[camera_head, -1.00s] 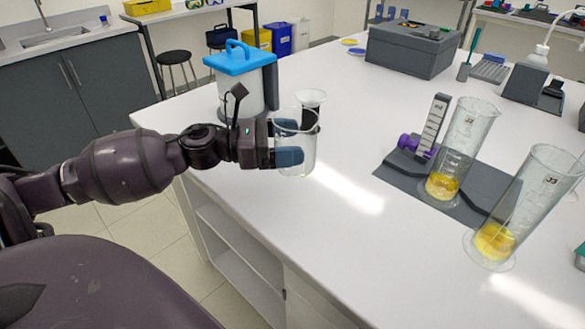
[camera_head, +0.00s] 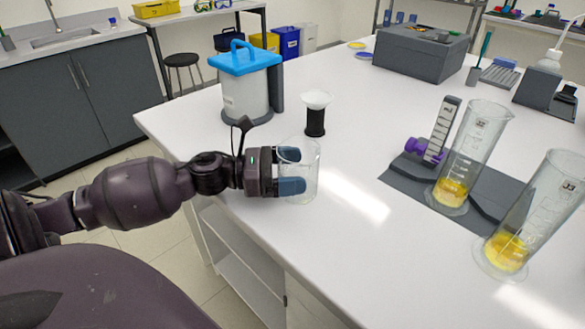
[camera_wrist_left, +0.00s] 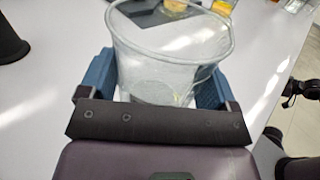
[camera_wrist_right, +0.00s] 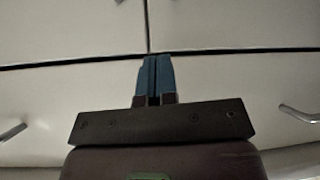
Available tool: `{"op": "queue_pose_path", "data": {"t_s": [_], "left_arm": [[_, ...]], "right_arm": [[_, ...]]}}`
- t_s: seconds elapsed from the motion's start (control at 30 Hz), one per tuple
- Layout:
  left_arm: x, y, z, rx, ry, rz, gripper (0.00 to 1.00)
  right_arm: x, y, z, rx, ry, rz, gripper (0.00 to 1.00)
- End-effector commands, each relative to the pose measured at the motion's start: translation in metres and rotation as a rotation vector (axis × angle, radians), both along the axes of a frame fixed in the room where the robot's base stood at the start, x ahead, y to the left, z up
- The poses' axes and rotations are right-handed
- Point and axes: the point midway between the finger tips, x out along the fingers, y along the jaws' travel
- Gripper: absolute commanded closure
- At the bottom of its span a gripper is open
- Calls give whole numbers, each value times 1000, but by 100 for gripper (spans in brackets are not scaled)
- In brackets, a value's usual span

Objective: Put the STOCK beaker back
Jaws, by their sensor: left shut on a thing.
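A clear glass beaker (camera_head: 311,168) is held upright at the near left edge of the white bench in the head view. My left gripper (camera_head: 291,172) is shut on it, with one blue finger on either side. In the left wrist view the beaker (camera_wrist_left: 172,62) stands between the fingers of my left gripper (camera_wrist_left: 160,85) and looks empty. No STOCK label is readable on it. I cannot tell whether its base touches the bench. My right gripper (camera_wrist_right: 157,75) shows only in the right wrist view, with its blue fingers together and nothing between them, before pale cabinet fronts.
A black holder with a white funnel top (camera_head: 316,110) stands just behind the beaker. A blue-lidded container (camera_head: 245,90) is behind left. Two tall cylinders with yellow liquid (camera_head: 467,150) (camera_head: 530,215) stand at right, one on a dark mat (camera_head: 405,178). The bench middle is clear.

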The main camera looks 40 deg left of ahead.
Motion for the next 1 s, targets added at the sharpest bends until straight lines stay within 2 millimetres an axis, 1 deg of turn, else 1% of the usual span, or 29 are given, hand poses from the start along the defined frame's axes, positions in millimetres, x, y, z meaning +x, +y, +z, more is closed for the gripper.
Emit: {"op": "queue_pose_path", "data": {"t_s": [0.03, 0.07, 0.13, 0.17, 0.37, 0.47, 0.57, 0.77, 1.0], "left_arm": [[0, 0, -2, -1, 1, 0, 49], [0, 0, -2, -1, 1, 0, 12], [0, 0, -1, -1, 1, 0, 1], [0, 0, -1, -1, 1, 0, 0], [0, 0, -1, -1, 1, 0, 0], [0, 1, 3, 0, 0, 1, 0], [-6, 7, 2, -1, 3, 3, 0], [-27, 27, 2, -2, 2, 5, 0], [-57, 58, 2, -3, 1, 5, 0]], "right_arm": [[-2, 0, -2, 0, 5, 0, 100], [-2, 0, -2, 0, 5, -1, 100], [-3, 0, -3, 0, 8, -3, 100], [-3, 0, -3, 1, 10, -3, 100], [-6, 0, -5, 4, 16, -8, 100], [-7, 0, -4, 5, 16, -10, 100], [-7, 1, -3, 6, 15, -12, 100], [-5, 2, 1, 9, 8, -11, 100], [-4, 2, 5, 9, 3, -11, 100]]}}
